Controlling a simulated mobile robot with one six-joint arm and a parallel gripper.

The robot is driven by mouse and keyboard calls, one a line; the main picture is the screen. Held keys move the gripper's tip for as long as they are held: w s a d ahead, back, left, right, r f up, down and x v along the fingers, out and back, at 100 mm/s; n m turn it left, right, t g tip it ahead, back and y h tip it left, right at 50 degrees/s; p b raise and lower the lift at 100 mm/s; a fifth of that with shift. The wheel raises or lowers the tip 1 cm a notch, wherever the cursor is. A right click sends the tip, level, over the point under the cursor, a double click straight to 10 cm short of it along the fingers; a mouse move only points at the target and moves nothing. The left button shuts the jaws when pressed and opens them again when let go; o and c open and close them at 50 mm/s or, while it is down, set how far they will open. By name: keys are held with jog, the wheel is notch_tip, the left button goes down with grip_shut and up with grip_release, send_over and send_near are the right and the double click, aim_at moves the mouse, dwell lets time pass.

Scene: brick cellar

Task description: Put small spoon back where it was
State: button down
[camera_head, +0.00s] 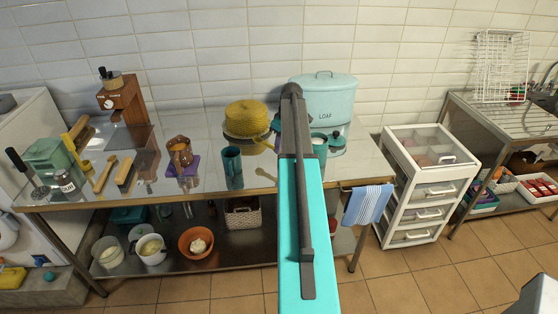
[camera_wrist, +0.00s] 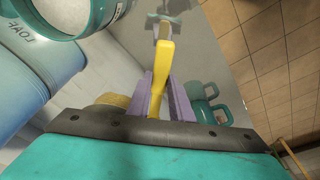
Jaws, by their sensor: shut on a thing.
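My gripper (camera_wrist: 159,98), with purple fingers, is shut on a yellow handle, which I take to be the small spoon (camera_wrist: 161,62), in the wrist view. The far end of the spoon is pale and hard to make out. In the head view my arm hides the fingers; a short yellow piece (camera_head: 262,143) shows just left of the arm, above the table, and looks like the same handle. An open teal jar with white contents (camera_head: 320,146) stands right of the arm; it also shows in the wrist view (camera_wrist: 105,18), near the gripper.
The pale-blue loaf bin (camera_head: 335,97) stands at the back of the metal table (camera_head: 207,190). A yellow woven cosy (camera_head: 247,118) and a teal mug (camera_head: 232,167) are left of my arm. A blue towel (camera_head: 367,204) hangs at the right edge.

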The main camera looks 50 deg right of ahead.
jog(key=shift+f+p, duration=0.55)
jog(key=shift+f, duration=1.4)
jog(key=shift+f+p, duration=0.75)
jog(key=shift+f, duration=1.15)
jog(key=c, duration=1.6)
grip_release()
jog(key=shift+r, duration=0.2)
jog(key=shift+s+d+r+b, duration=0.1)
jog(key=shift+s+r+b, duration=0.4)
jog(key=shift+r, duration=1.4)
jog(key=shift+s+a+r+b, duration=0.2)
jog(key=shift+r+b, duration=0.55)
jog(key=shift+r, duration=1.2)
jog(key=shift+s+d+r+b, duration=0.2)
jog(key=shift+s+r+b, duration=0.35)
jog(key=shift+r, duration=1.35)
